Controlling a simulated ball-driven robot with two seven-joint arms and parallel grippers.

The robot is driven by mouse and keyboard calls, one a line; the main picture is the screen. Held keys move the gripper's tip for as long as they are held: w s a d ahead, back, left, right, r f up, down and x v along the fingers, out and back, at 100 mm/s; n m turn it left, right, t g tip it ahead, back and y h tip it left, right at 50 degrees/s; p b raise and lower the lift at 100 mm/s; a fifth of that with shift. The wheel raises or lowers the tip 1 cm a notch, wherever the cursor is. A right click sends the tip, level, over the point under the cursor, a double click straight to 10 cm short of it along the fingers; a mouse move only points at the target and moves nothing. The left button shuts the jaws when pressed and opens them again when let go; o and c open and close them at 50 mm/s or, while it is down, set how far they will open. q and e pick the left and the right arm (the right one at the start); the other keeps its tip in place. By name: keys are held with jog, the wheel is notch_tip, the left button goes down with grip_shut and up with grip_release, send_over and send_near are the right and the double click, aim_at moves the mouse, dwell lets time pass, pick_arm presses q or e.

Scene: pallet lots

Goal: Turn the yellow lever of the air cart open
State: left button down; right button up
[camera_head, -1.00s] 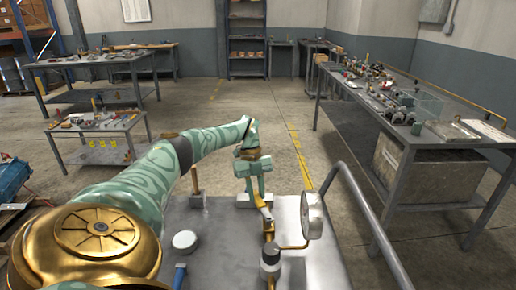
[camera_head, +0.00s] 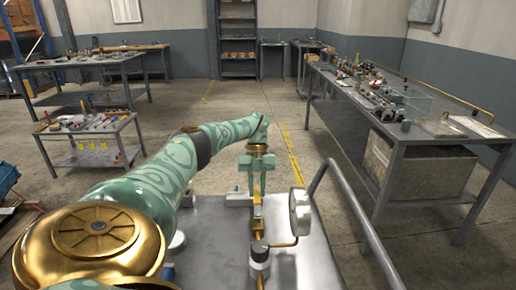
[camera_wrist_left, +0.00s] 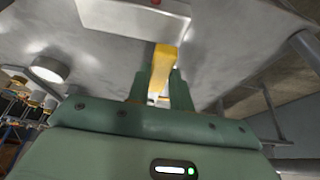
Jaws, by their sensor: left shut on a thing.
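The yellow lever (camera_head: 257,213) lies over the grey metal top of the air cart (camera_head: 300,262), pointing away from me, nearly in line with the brass pipe. My left gripper (camera_head: 257,194) is at its far end, shut on it. In the left wrist view the yellow lever (camera_wrist_left: 162,62) stands between the two green fingers of my left gripper (camera_wrist_left: 160,82). The lever's gripped part is partly hidden by the fingers. My right gripper is in neither view.
A round gauge (camera_head: 299,212) stands right of the lever, and a dark-and-silver knob (camera_head: 260,256) is nearer to me. A grey handrail (camera_head: 340,195) runs along the cart's right side. A long workbench (camera_head: 425,135) stands beyond it.

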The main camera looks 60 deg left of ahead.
pick_arm(q)
jog(key=c, duration=1.2)
grip_release()
jog(key=shift+w+d, duration=0.1)
jog(key=shift+c, duration=0.2)
jog(key=shift+r, duration=0.1)
jog(key=b+v, duration=0.1)
jog(key=v, duration=0.5)
jog(key=shift+w, duration=0.15)
jog(key=b+v, duration=0.5)
jog(key=b, duration=0.3)
jog(key=shift+a+r, duration=0.2)
jog(key=shift+r, duration=0.15)
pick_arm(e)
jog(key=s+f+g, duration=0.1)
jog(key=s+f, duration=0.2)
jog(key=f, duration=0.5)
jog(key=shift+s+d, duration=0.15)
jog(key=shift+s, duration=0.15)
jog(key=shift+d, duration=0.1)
